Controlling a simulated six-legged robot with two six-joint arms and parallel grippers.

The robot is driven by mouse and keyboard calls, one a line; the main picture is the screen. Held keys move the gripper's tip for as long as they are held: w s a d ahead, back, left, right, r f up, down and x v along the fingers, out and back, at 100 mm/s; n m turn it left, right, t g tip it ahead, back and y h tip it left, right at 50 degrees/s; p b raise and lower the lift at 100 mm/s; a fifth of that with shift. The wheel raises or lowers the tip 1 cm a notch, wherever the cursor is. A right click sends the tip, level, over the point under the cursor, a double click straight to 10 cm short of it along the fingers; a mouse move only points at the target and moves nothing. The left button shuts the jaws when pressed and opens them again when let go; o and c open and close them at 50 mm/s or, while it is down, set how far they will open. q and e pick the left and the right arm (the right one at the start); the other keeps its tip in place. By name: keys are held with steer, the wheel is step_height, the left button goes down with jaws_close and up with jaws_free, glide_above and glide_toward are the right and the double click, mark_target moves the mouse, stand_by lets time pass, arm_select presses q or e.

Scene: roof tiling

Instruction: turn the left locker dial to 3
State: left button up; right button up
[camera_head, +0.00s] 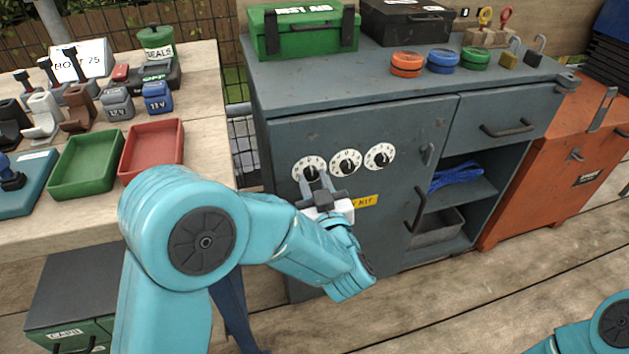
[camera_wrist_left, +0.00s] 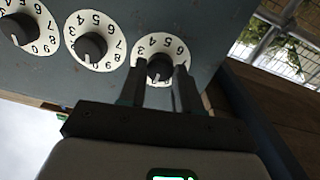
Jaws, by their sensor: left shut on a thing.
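The left locker dial (camera_head: 309,165) is a white numbered disc with a dark knob, at the left of a row of three on the grey-blue locker door (camera_head: 350,215). My left gripper (camera_head: 313,184) reaches it from the front and is shut on its knob. In the left wrist view the row is turned round, so the left dial (camera_wrist_left: 147,49) is rightmost. There my left gripper's fingers (camera_wrist_left: 159,82) lie on both sides of its knob. My right gripper is out of view.
The middle dial (camera_head: 346,163) and right dial (camera_head: 380,157) are close beside it. A yellow label (camera_head: 364,201) sits below them. The door handle (camera_head: 417,210) sticks out at right. A workbench with a red tray (camera_head: 152,148) and a green tray (camera_head: 86,162) stands at left.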

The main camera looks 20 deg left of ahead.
arm_select(q)
steer(key=shift+r+m+p, duration=0.25)
steer(key=shift+m+p, duration=0.35)
steer(key=shift+p, duration=0.05)
steer(key=m+p, duration=0.6)
steer(key=shift+r, duration=0.1)
steer(key=m+p, duration=0.2)
steer(key=shift+m+p, duration=0.3)
steer(key=m+p, duration=0.4)
steer(key=m, duration=0.1)
steer(key=shift+w+g, duration=0.1)
steer(key=shift+g, duration=0.2)
steer(key=m+p, duration=0.2)
steer(key=m, duration=0.1)
steer(key=shift+m+p, duration=0.55)
steer(key=shift+m, duration=0.65)
steer(key=shift+y, duration=0.3)
steer(key=o, duration=1.1)
steer(key=shift+f, duration=0.25)
steer(key=shift+c, duration=0.2)
